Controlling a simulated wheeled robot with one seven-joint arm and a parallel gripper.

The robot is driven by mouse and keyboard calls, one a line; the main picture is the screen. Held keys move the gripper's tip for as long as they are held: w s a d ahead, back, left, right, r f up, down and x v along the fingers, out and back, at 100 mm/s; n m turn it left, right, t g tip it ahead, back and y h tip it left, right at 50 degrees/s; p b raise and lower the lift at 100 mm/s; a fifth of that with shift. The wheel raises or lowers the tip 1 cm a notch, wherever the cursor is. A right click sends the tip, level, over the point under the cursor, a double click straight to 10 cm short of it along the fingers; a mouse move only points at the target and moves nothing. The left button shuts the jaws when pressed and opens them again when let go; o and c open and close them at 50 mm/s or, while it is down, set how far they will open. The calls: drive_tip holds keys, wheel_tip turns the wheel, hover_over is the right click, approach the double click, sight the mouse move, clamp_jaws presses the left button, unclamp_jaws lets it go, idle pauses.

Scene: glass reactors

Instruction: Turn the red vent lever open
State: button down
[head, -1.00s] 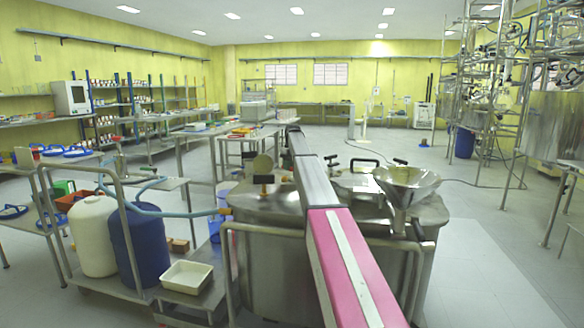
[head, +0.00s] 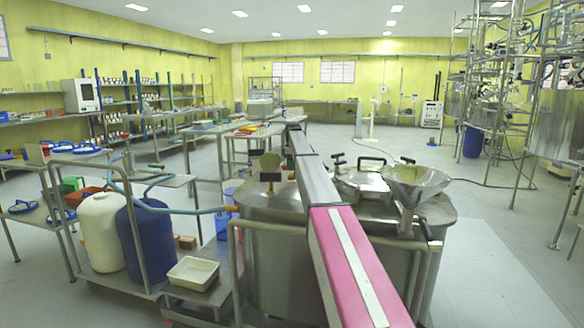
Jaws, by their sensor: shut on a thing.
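I cannot make out a red vent lever in the head view. The steel vessel (head: 277,245) stands in the centre, its lid carrying a funnel (head: 415,186), a hatch with a black bar handle (head: 369,161) and a small black-handled fitting (head: 338,160). A brass-coloured fitting with a round disc (head: 270,168) is on the left of the lid. My arm's pink and grey link runs up the middle and hides part of the vessel. My gripper is not visible.
A cart at left carries a white jug (head: 102,232) and a blue drum (head: 145,238). A white tray (head: 190,273) sits on a low stand beside the vessel. A blue hose (head: 185,210) reaches the vessel's left side. Open floor (head: 485,240) lies at right.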

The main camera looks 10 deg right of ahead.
idle(0.3)
drive_tip(key=c, duration=0.9)
unclamp_jaws()
drive_tip(key=shift+r, duration=0.1)
drive_tip(key=r, duration=0.3)
drive_tip(key=w+r, duration=0.1)
drive_tip(key=r, duration=0.6)
drive_tip(key=shift+w+d+r, duration=0.25)
drive_tip(key=shift+d+r, duration=0.05)
drive_tip(key=shift+d, duration=0.05)
